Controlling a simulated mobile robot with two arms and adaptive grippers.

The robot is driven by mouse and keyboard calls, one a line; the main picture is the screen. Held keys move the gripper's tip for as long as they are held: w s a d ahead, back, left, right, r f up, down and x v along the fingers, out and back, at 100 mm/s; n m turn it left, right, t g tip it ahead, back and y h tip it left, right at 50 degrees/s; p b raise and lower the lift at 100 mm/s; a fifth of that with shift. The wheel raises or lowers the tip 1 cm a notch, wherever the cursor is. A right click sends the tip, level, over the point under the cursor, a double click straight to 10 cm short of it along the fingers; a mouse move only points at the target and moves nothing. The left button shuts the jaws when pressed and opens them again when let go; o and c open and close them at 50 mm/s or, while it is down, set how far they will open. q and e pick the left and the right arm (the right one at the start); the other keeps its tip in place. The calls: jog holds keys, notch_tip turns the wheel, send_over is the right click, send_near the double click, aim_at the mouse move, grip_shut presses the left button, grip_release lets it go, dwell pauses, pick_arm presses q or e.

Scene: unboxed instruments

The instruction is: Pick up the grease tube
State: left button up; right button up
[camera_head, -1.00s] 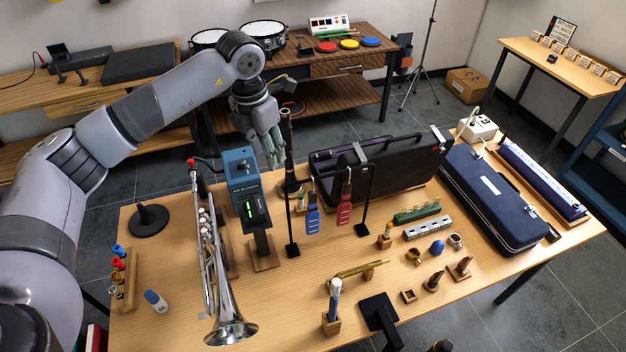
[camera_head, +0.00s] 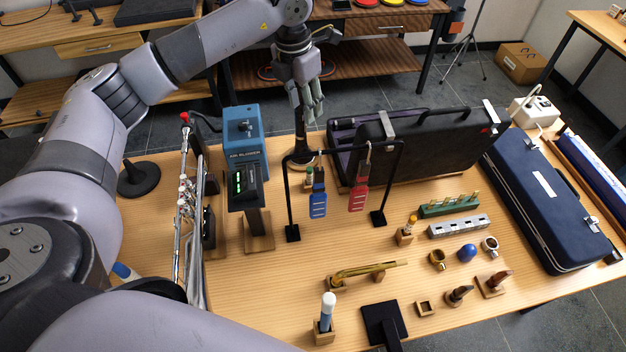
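I cannot tell for sure which item is the grease tube. One candidate is a white-topped blue tube (camera_head: 327,308), upright in a small wooden block at the front of the table. Another is a small orange-topped piece (camera_head: 411,222) in a wooden block right of the middle. A blue-capped bottle (camera_head: 122,270) at the left is mostly hidden by my arm. My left gripper (camera_head: 309,116) hangs empty at the table's far side, fingers down and apart, beside a dark upright wind instrument (camera_head: 300,135). It is well away from these candidates. My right gripper is out of view.
A trumpet (camera_head: 187,235) is at left, a blue case (camera_head: 545,200) at right. Bare wood surrounds the brass piece (camera_head: 368,271).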

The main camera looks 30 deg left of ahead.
pick_arm(q)
jog(key=b, duration=0.8)
send_over(309, 169)
jog(key=s, duration=0.1)
notch_tip(309, 169, down, 10)
jog(key=r, duration=0.1)
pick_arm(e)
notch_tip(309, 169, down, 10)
pick_arm(q)
jog(key=f, duration=0.4)
jog(key=f+p, duration=0.1)
jog(key=f, duration=0.4)
jog(key=w+f+p, duration=0.1)
jog(key=f, duration=0.3)
jog(key=shift+d+f, duration=0.15)
jog(key=shift+d, duration=0.2)
jog(key=f, duration=0.1)
jog(key=f+p, duration=0.1)
jog(key=f, duration=0.2)
jog(key=shift+a+f+p, duration=0.35)
jog(key=shift+p, duration=0.05)
jog(key=shift+w+f, duration=0.1)
jog(key=shift+f, duration=0.25)
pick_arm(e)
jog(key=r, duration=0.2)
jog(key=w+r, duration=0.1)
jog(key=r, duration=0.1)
pick_arm(q)
jog(key=shift+c, duration=0.4)
